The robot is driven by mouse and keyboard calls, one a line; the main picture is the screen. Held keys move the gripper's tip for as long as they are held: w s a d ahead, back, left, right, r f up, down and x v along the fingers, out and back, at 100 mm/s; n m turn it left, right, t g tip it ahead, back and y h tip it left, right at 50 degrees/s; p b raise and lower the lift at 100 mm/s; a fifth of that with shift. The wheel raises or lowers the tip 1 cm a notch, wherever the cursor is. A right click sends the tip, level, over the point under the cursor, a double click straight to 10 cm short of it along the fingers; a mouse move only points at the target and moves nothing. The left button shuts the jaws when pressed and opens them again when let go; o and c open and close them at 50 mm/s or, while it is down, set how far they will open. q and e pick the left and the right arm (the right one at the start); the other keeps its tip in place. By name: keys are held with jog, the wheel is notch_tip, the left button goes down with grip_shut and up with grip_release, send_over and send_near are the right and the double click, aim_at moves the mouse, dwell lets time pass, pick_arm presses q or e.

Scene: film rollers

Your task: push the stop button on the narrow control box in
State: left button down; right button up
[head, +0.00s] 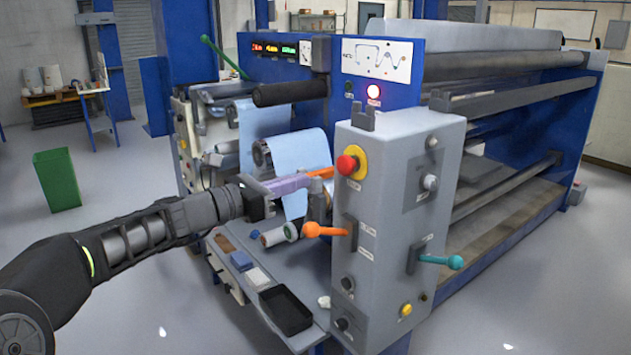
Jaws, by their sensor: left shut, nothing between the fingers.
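The narrow control box (385,220) is a tall grey cabinet at the front of the machine. Its stop button (346,164) is a red mushroom head on a yellow plate, high on the narrow left face; it stands out from the plate. My left gripper (306,181) reaches in from the left at about the button's height. Its fingers are shut and empty, pointing toward the button. The tips appear a short way left of it, apart from it in the picture; the depth gap is hard to tell. My right gripper is not in view.
An orange-handled lever (325,230) sticks out below, and a teal-handled lever (442,261) on the right face. A bench with a black tray (286,310) lies below. Open floor lies left, with a green bin (57,180).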

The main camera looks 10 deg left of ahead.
pick_arm(q)
jog(key=v, duration=0.4)
jog(key=shift+s+a+b, duration=0.25)
jog(key=shift+s+b, duration=0.05)
jog(key=shift+a, duration=0.1)
